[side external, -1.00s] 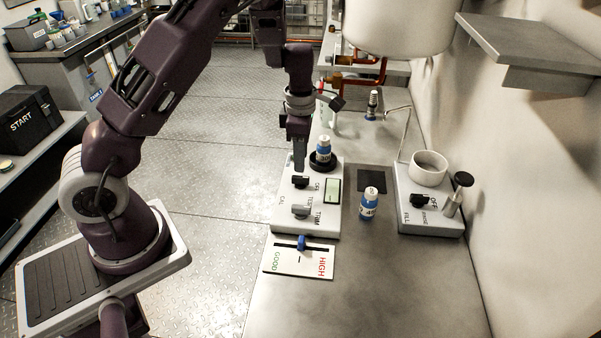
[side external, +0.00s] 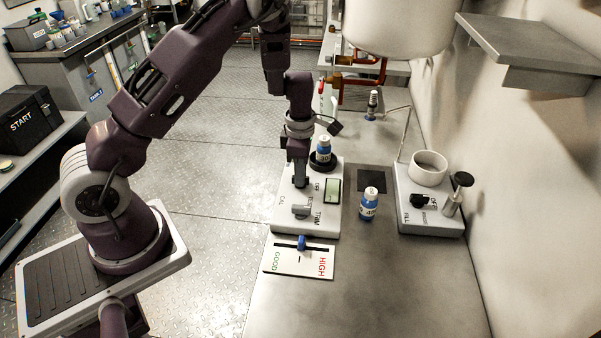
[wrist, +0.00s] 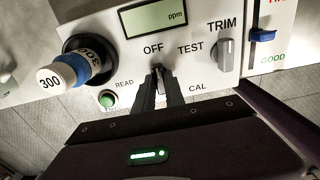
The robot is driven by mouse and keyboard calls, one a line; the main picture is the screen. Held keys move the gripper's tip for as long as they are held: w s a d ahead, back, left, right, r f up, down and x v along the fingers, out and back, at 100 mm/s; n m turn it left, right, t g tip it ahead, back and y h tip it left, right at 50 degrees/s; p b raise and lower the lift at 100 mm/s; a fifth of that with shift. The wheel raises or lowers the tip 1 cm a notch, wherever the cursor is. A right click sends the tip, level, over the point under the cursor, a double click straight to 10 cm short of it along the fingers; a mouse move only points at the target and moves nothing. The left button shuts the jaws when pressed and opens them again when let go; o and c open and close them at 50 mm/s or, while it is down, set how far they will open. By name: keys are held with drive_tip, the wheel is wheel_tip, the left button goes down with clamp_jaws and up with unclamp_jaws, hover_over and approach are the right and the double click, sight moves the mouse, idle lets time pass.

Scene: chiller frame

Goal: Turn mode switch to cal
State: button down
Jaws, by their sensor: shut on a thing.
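The mode switch (wrist: 157,69) is a dark knob on the light grey meter panel (wrist: 200,75), with OFF, TEST, READ and CAL printed around it. My gripper (wrist: 160,84) is shut on the switch, one finger on each side of it. Its top shows between the fingertips, below the OFF label; its exact pointing is hard to tell. CAL lies to the right of the fingers. In the side external view my gripper (side external: 300,184) points straight down onto the panel and hides most of the switch.
A grey TRIM knob (wrist: 227,54), a ppm display (wrist: 155,17), a green button (wrist: 107,99) and a blue vial labelled 300 (wrist: 75,70) in a black socket surround the switch. Another vial (side external: 369,204) stands to the right. A GOOD/HIGH slider card (side external: 300,260) lies in front.

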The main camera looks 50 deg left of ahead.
drive_tip(key=m, duration=0.3)
drive_tip(key=shift+m, duration=0.3)
drive_tip(key=m, duration=0.3)
drive_tip(key=shift+m, duration=0.4)
drive_tip(key=m, duration=1.1)
drive_tip(key=shift+m, duration=2.7)
